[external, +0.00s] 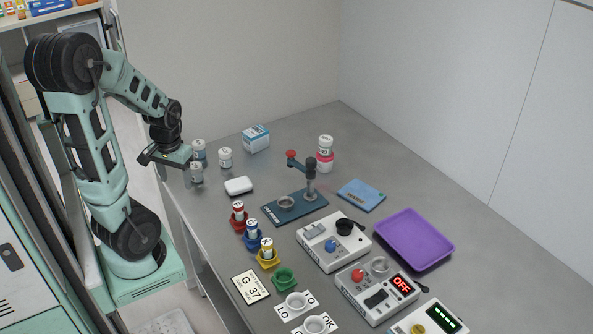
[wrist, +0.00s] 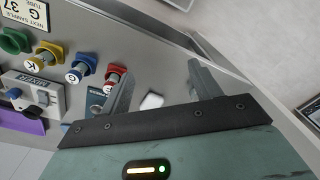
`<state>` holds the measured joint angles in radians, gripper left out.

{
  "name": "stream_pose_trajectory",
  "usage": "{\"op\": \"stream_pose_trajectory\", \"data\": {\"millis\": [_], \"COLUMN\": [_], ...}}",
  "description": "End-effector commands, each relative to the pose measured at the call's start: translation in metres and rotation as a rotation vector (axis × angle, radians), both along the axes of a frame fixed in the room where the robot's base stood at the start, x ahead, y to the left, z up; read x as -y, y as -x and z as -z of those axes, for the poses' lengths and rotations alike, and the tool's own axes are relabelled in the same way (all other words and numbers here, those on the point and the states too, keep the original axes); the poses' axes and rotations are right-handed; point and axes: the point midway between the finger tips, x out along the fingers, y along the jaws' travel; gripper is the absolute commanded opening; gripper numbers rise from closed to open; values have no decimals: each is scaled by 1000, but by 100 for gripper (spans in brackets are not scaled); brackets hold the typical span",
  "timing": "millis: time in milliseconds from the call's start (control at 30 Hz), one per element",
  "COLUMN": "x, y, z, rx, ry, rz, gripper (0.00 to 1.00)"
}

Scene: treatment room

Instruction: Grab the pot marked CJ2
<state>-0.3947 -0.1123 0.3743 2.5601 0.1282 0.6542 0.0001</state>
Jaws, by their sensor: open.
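Several small pots with white lids stand at the table's far left corner in the external view: a grey one at the back (external: 199,152), a white one (external: 225,158) and a grey one in front (external: 197,174). Their markings are too small to read, so I cannot tell which is CJ2. My gripper (external: 168,160) is open and empty, just left of the grey pots and above the table edge. In the wrist view my gripper (wrist: 158,82) has its fingers apart, with a white case (wrist: 151,101) showing beyond them. I cannot make out the pots there.
A blue-and-white box (external: 256,138), a white case (external: 239,186) and a pink-banded bottle (external: 325,154) stand nearby. A lever stand (external: 295,206), coloured tube holders (external: 267,257), devices (external: 334,241) and a purple tray (external: 415,240) fill the nearer table.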

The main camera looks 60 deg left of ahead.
Motion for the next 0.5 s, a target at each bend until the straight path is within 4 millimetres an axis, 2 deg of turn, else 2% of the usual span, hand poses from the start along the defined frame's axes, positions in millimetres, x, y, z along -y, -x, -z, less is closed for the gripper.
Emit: {"op": "stream_pose_trajectory", "data": {"millis": [133,200,500], "x": [0,0,0], "y": [0,0,-2], "z": [0,0,3], "rx": [0,0,-5], "ry": [0,0,0], "rz": [0,0,18], "gripper": [63,67,67]}}
